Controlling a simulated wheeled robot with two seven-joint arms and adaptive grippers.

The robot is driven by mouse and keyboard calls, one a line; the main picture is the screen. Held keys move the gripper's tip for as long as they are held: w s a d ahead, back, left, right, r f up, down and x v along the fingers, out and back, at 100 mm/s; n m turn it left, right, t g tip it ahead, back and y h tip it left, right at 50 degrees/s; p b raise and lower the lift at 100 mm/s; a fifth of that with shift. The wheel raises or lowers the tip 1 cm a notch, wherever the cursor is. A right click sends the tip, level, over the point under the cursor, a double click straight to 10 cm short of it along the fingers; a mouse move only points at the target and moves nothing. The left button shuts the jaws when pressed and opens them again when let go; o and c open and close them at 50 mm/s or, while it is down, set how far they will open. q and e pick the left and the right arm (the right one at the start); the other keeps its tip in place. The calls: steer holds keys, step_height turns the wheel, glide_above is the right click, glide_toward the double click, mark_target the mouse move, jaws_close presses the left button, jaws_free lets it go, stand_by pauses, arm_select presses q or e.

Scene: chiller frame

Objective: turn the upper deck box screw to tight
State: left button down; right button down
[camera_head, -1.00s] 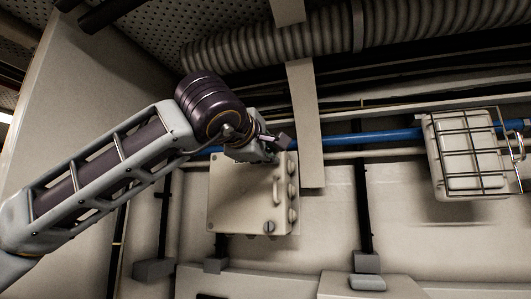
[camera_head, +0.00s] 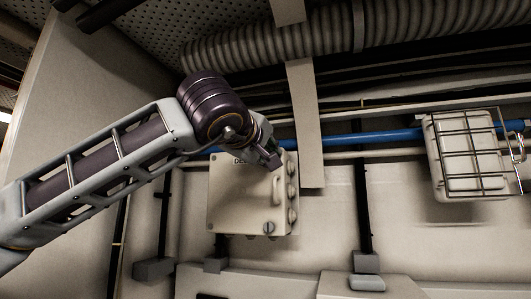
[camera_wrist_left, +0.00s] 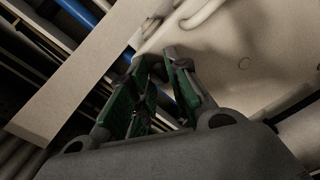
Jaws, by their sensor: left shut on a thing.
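The deck box (camera_head: 235,205) is a pale square box on the wall in the head view, with part of a label showing at its top. A slotted lower screw (camera_head: 269,227) sits near its bottom right corner. My left gripper (camera_head: 274,161) is at the box's upper right corner, its fingers shut on the upper screw, which they hide. In the left wrist view, the green-padded fingers (camera_wrist_left: 157,62) reach the edge of the pale box (camera_wrist_left: 250,65); the screw between them cannot be made out. My right gripper is not in view.
A handle (camera_head: 277,191) and several round fittings (camera_head: 292,191) line the box's right side. A blue pipe (camera_head: 375,136) runs behind it, with a vertical pale strip (camera_head: 305,120) close by. A caged lamp (camera_head: 465,155) is at right.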

arm_select(q)
steer(key=shift+f, duration=0.1)
steer(key=c, duration=1.3)
jaws_free()
steer(key=shift+d, duration=0.1)
steer(key=shift+s, duration=0.1)
steer(key=v, duration=1.1)
steer(key=shift+s+a, duration=0.2)
steer(key=shift+s, duration=0.15)
